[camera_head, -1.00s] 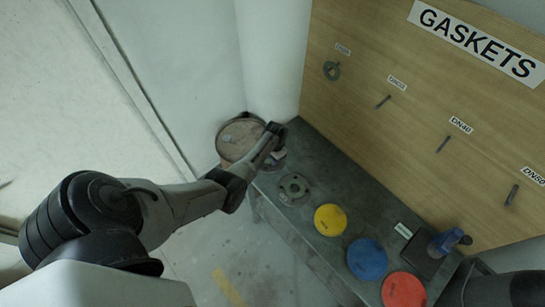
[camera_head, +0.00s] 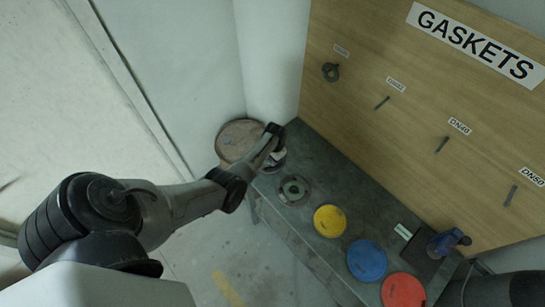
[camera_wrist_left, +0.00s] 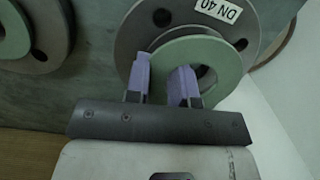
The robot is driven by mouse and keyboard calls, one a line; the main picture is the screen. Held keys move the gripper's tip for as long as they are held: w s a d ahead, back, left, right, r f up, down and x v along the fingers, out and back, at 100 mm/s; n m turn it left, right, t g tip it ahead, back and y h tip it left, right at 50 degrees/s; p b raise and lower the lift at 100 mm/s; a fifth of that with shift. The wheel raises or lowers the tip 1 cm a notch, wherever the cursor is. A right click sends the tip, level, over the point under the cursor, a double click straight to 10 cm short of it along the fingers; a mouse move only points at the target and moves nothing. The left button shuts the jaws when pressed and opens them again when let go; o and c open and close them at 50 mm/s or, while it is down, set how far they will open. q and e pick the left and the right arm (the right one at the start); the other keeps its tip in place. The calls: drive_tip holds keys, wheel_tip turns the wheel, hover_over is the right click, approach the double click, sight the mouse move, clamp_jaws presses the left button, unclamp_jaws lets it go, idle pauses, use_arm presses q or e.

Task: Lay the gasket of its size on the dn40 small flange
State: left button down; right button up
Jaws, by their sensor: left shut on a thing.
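In the left wrist view the small flange (camera_wrist_left: 132,38) is a grey disc with bolt holes and a "DN 40" label. A green ring gasket (camera_wrist_left: 225,60) overlaps the lower part of its face, off its middle. My left gripper (camera_wrist_left: 162,80) is shut on the gasket's ring wall, one finger in the hole and one outside. I cannot tell whether the gasket touches the flange. In the head view my left gripper (camera_head: 273,135) is over the far left end of the bench and hides most of the flange. My right gripper is not in view.
Another flange (camera_head: 294,190) with a green ring on it lies close by on the grey bench (camera_head: 330,170). Yellow (camera_head: 330,221), blue (camera_head: 367,260) and red (camera_head: 403,291) discs follow. A barrel (camera_head: 235,138) stands left.

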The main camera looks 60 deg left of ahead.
use_arm(q)
drive_tip(key=shift+s+d+f, duration=0.25)
drive_tip(key=shift+s+f, duration=0.1)
drive_tip(key=shift+f, duration=0.2)
drive_tip(key=shift+s+d+f, duration=0.2)
drive_tip(key=shift+s+f, duration=0.15)
drive_tip(key=shift+f, duration=0.15)
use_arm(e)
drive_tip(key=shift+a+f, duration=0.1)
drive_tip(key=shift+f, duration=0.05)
use_arm(q)
drive_tip(key=c, duration=1.1)
unclamp_jaws()
drive_tip(key=shift+r, duration=0.1)
drive_tip(key=shift+w+r+p, duration=0.15)
drive_tip(key=shift+r+p, duration=0.15)
drive_tip(key=shift+r, duration=0.1)
drive_tip(key=shift+o, duration=1.1)
wheel_tip(320, 180, up, 4)
drive_tip(key=shift+w+d+r+p, duration=0.15)
drive_tip(key=shift+r+p, duration=0.1)
drive_tip(key=shift+p, duration=0.35)
wheel_tip(320, 180, up, 10)
drive_tip(key=w+a, duration=0.1)
drive_tip(key=w, duration=0.1)
drive_tip(key=shift+a+r, duration=0.2)
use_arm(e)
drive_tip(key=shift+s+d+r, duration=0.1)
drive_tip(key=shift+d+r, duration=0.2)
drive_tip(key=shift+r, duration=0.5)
